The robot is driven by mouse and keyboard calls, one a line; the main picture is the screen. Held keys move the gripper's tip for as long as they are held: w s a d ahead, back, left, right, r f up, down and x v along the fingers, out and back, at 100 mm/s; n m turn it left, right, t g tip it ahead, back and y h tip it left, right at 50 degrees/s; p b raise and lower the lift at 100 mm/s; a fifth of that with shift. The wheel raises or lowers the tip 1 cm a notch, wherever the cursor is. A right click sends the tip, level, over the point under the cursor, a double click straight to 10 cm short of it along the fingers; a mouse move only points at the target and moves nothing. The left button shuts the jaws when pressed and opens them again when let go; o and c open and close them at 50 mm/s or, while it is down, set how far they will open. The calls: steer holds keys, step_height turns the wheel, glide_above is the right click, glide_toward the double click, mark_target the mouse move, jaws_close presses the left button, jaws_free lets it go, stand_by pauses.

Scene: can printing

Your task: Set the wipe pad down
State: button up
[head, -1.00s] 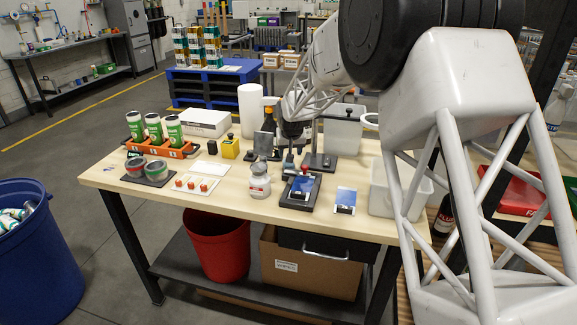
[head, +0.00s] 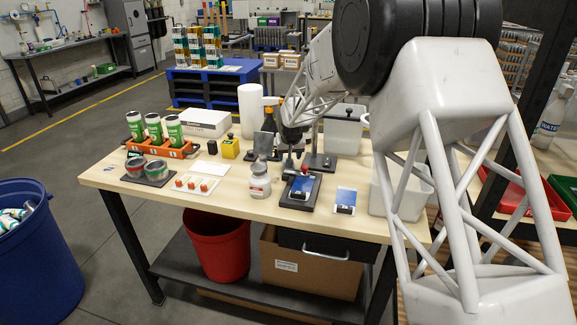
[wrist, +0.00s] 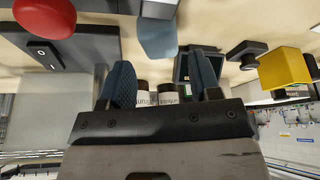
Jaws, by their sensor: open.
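My gripper (wrist: 165,82) is open in the wrist view, its two blue ribbed fingers apart with nothing clasped between them. In the head view my gripper (head: 291,150) is low over the table's back middle, and its fingers are hard to make out. A pale blue-grey block (wrist: 158,38), joined to or against a white piece, lies just beyond the fingertips in the wrist view, apart from them. It may be the wipe pad; I cannot tell for sure. Two small labelled bottles (wrist: 167,96) show beyond the gap between the fingers.
A yellow block (head: 230,148) with a black knob stands left of my gripper.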

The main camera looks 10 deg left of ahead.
steer(key=shift+x, duration=2.6)
steer(key=shift+w, duration=0.1)
steer(key=shift+c, duration=0.4)
steer(key=c, duration=0.7)
steer(key=shift+o, duration=0.2)
steer(key=shift+r, duration=0.1)
steer(key=shift+r, duration=4.95)
